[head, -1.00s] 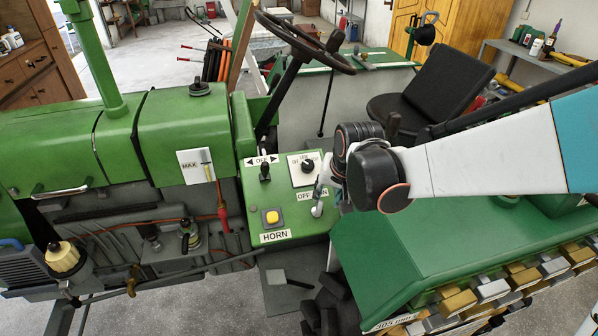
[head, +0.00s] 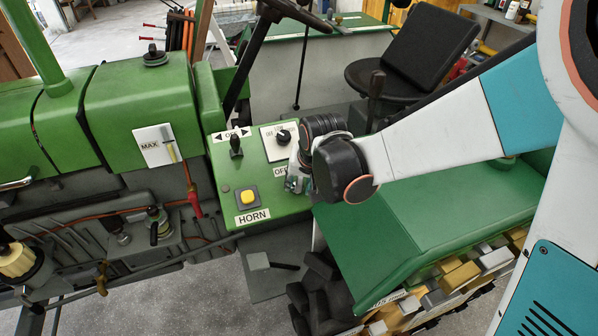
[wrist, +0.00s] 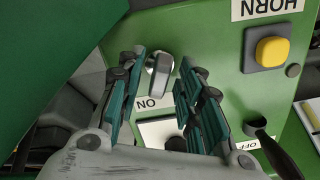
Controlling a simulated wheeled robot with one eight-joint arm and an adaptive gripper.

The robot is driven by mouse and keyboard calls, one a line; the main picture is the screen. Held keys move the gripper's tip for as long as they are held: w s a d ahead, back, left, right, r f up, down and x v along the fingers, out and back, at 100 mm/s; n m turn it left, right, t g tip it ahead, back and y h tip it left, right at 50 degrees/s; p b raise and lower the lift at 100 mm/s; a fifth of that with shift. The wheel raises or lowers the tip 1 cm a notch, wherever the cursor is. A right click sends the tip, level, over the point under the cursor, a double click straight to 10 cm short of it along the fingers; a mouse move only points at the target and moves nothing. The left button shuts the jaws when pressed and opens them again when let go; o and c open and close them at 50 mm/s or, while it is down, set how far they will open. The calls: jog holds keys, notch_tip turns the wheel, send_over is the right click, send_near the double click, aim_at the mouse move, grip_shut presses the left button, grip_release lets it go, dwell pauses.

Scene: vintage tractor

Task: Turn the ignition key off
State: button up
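The ignition key (wrist: 160,70) is a grey metal piece in a round lock on the green panel (wrist: 222,80). In the wrist view it stands between my gripper's (wrist: 163,72) two teal-padded fingers, above the ON label (wrist: 153,102). The fingers are spread, with a gap visible on the right of the key. The left finger is very close to the key's lock; I cannot tell whether they touch. In the head view my gripper (head: 297,180) is low over the panel and hides the key and part of its label.
The yellow HORN button (head: 248,197), a black lever switch (head: 236,147) and a black rotary knob (head: 283,137) sit close by on the same panel. The steering wheel (head: 297,12) is above. The green fender (head: 430,210) lies right of the panel.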

jog(key=shift+c, duration=0.5)
grip_shut()
jog(key=n+b, duration=0.1)
jog(key=n, duration=0.3)
jog(key=shift+n, duration=0.4)
jog(key=shift+n+b, duration=0.3)
jog(key=shift+n, duration=2.2)
